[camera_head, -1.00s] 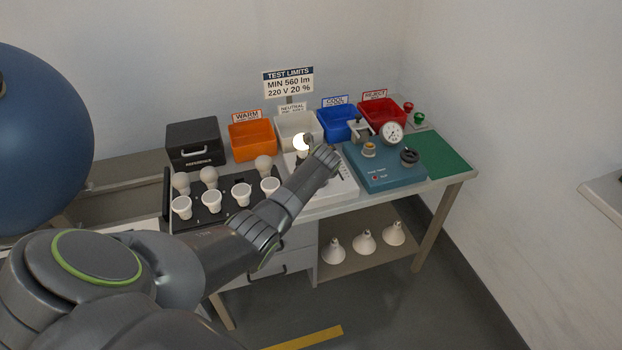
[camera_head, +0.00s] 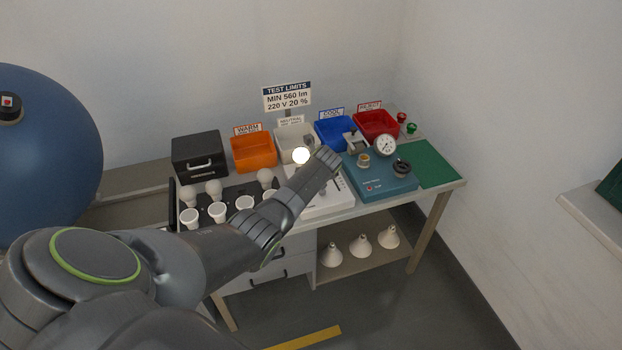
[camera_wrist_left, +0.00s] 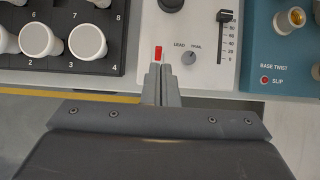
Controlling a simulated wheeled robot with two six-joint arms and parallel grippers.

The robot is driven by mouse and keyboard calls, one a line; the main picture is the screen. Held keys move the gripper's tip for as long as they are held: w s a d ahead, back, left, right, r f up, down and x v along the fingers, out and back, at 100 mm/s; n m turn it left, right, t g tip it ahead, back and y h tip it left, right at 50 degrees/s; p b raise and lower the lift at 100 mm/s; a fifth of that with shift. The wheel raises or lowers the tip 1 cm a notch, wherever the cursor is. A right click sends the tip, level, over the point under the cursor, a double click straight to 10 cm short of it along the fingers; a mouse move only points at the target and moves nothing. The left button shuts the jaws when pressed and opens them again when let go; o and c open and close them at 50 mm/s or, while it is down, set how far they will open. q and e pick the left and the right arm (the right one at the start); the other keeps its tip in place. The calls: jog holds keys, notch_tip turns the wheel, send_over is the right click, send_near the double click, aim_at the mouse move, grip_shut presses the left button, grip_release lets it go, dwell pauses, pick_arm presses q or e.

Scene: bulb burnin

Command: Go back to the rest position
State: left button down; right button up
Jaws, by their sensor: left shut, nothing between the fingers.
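My left gripper (camera_wrist_left: 160,84) is shut and empty in the left wrist view, its fingertips over the front edge of the white test unit (camera_wrist_left: 205,75), close to a small red switch. In the head view my left arm reaches in from the left, and the left gripper (camera_head: 328,158) is over the bench. A lit bulb (camera_head: 300,155) glows just beyond the gripper; its base is hidden. My right gripper is not in view.
A black tray (camera_wrist_left: 58,63) of several bulbs is left of the test unit. The teal twist tester (camera_head: 385,185) is at right. Orange (camera_head: 253,153), white, blue (camera_head: 336,133) and red bins line the back. A black reference box (camera_head: 198,157) stands at left. Cone-shaped bulbs sit on the lower shelf (camera_head: 345,266).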

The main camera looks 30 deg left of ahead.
pick_arm(q)
jog(key=shift+s+d+r+p, duration=0.1)
jog(key=shift+d+r+p, duration=0.1)
jog(key=shift+r, duration=0.35)
jog(key=shift+d+r+p, duration=0.1)
jog(key=shift+r+p, duration=0.1)
jog(key=shift+r, duration=0.35)
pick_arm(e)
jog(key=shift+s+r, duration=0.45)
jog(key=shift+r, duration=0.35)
